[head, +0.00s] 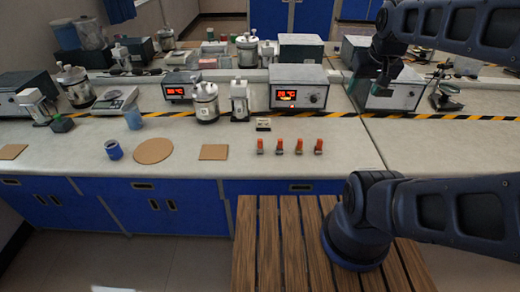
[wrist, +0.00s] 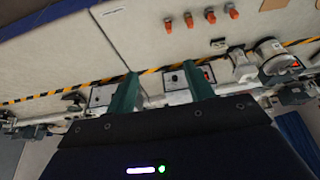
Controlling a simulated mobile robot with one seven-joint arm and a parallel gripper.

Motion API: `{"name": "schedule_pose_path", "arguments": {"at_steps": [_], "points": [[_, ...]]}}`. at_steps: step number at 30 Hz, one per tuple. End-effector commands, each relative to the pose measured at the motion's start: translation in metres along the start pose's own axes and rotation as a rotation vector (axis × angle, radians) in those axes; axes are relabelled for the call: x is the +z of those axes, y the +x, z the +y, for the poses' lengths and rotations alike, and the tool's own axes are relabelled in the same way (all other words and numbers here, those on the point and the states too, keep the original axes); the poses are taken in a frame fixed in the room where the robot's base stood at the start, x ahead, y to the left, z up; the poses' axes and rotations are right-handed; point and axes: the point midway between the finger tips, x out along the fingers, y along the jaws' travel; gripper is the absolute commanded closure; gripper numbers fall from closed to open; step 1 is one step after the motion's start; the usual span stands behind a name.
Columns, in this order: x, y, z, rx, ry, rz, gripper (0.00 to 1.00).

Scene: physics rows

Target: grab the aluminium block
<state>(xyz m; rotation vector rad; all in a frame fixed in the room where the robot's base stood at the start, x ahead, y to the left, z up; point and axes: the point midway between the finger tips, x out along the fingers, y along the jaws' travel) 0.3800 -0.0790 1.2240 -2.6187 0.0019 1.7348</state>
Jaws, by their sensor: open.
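Several small blocks with orange tops and greyish lower parts stand in a row near the front of the bench; the leftmost block (head: 260,146) and the rightmost block (head: 319,147) mark its ends. I cannot tell which one is aluminium. The row also shows in the wrist view, with one end block (wrist: 232,11) near the top edge. My gripper (head: 384,75) is raised above the bench at the right, behind the row and well apart from it. Its two green fingers (wrist: 162,88) are spread in the wrist view, with nothing between them.
A small card (head: 263,124) lies behind the row. A power supply (head: 298,88) and a metal canister (head: 205,102) stand farther back. The bench right of the row is clear.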

Motion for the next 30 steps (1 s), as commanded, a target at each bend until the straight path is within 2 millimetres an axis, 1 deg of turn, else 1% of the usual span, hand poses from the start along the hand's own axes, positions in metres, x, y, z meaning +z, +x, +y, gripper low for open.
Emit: {"name": "schedule_pose_path", "arguments": {"at_steps": [5,11,15,21,26,30], "points": [[-0.012,0.009,-0.007,-0.013,0.060,-0.020,0.47],[-0.041,0.035,-0.027,-0.036,0.234,-0.074,0.47],[-0.059,0.057,-0.045,-0.041,0.368,-0.116,0.47],[-0.082,0.092,-0.075,-0.030,0.555,-0.176,0.47],[-0.095,0.123,-0.103,-0.008,0.704,-0.220,0.47],[-0.103,0.152,-0.129,0.021,0.832,-0.256,0.47]]}}
